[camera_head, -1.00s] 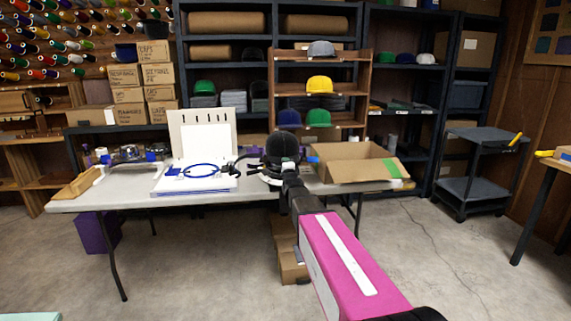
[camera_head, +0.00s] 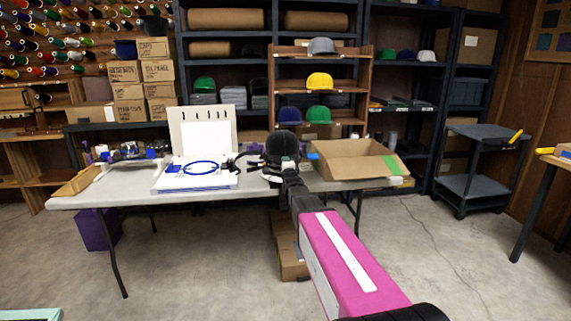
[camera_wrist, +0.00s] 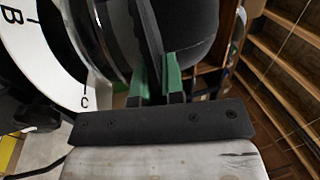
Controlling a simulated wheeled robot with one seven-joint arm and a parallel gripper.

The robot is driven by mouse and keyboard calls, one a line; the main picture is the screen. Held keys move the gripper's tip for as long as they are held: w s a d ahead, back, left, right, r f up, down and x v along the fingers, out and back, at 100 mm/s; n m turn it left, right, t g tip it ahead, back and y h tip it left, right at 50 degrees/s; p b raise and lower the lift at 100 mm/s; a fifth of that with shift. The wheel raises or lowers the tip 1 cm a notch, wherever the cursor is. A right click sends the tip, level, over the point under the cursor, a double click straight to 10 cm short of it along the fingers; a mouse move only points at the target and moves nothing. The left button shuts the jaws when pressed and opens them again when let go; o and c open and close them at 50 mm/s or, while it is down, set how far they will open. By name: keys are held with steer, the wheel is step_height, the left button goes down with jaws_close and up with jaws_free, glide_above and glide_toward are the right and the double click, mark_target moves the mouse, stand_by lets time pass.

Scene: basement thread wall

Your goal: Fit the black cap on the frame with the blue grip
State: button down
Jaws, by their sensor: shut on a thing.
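The black cap (camera_head: 281,144) is at the far end of my arm, over the right-middle of the grey table. In the wrist view its dark rounded crown (camera_wrist: 192,28) fills the top middle. My gripper (camera_wrist: 160,82) has green fingertips closed on a thin dark edge of the cap, apparently its brim. A white disc (camera_wrist: 73,72) with black letters B and C lies left of the cap, next to a clear or metallic curved band. A small blue piece (camera_head: 313,156) shows just right of the cap; I cannot tell whether it is a frame's grip. My arm hides much of this spot.
An open cardboard box (camera_head: 352,161) stands to the right on the table (camera_head: 120,196). A white board with a blue ring (camera_head: 201,168) lies left of the cap. A device with blue parts (camera_head: 127,154) and a wooden tray (camera_head: 77,182) are at the left end. Shelves stand behind.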

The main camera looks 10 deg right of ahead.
steer(key=shift+w+f, duration=0.2)
steer(key=shift+f, duration=0.95)
stand_by(0.6)
steer(key=c, duration=1.1)
jaws_free()
steer(key=shift+c, duration=0.2)
steer(key=shift+s, duration=0.1)
